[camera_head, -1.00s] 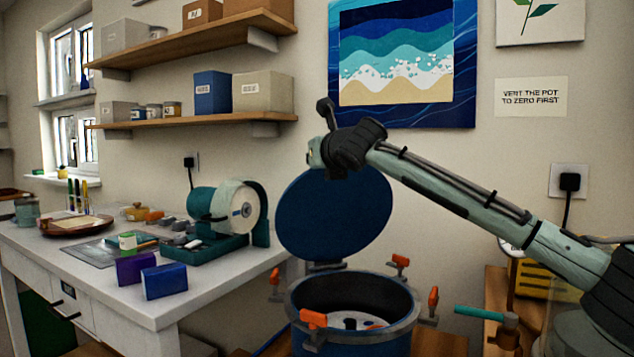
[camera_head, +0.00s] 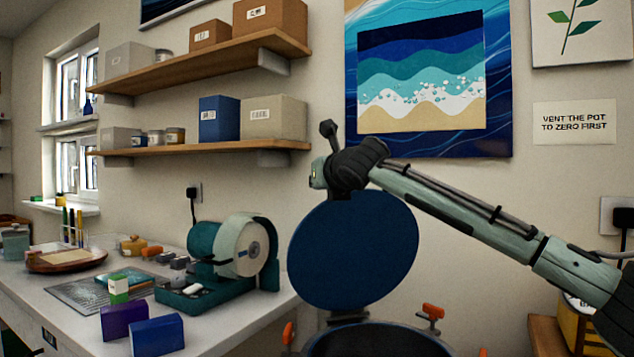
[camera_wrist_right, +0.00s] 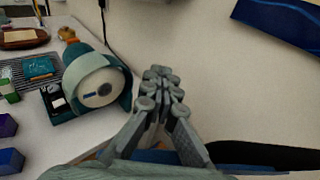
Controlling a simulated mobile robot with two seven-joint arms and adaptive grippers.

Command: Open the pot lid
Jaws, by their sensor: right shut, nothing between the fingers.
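The pot lid (camera_head: 352,250) is a round blue disc. It stands raised, near upright, behind the pot's opening in the head view. The pot (camera_head: 375,342) shows only its dark rim at the bottom edge; its body is cut off. My right arm comes in from the right, and its wrist is above the lid's top edge. My right gripper (camera_wrist_right: 162,92) is shut and empty in the right wrist view, in front of bare wall. Its fingers are hidden behind the wrist in the head view. My left gripper is not in view.
An orange clamp (camera_head: 432,312) stands on the pot's rim. The white workbench (camera_head: 255,318) at left holds a teal grinder (camera_head: 232,255) and several small boxes. Wooden shelves (camera_head: 205,148) with boxes hang above it. A sign (camera_head: 574,123) is on the wall.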

